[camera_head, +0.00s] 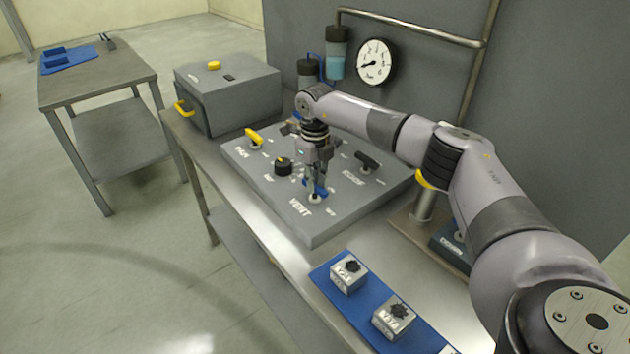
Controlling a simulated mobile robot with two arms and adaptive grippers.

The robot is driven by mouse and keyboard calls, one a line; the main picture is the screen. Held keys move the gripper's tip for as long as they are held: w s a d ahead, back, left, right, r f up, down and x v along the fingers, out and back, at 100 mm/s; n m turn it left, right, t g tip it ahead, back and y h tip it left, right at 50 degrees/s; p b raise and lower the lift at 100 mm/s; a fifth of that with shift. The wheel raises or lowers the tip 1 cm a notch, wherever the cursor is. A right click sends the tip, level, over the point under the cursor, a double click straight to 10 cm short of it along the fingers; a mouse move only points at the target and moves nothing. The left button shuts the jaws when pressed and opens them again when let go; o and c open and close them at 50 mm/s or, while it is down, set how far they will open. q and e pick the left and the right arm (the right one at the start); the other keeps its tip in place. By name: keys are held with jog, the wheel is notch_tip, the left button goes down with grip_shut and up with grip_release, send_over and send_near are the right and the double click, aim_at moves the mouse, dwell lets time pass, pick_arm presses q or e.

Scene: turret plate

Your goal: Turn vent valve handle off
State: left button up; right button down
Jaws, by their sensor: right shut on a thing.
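The grey turret plate (340,218) lies on the metal bench, with labels and several handles. The blue vent valve handle (320,188) is near its front edge, just above the VENT label. My right gripper (316,184) reaches down from above and is shut on this handle; its fingers hide part of it. A yellow handle (254,137) is at the plate's upper left, a black knob (283,166) at its middle left, and a black handle (368,161) at its right. My left gripper does not show.
A grey box (228,95) with a yellow button stands behind the plate on the left. A pressure gauge (375,62) and pipe are on the back wall. A blue mat (372,335) with small knobbed boxes lies in front. A side table (100,85) stands at the left.

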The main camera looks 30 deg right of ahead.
jog(key=shift+w+r+m, duration=0.1)
jog(key=shift+m, duration=0.6)
jog(key=c, duration=1.6)
grip_release()
jog(key=shift+o, duration=0.2)
notch_tip(320, 180, up, 12)
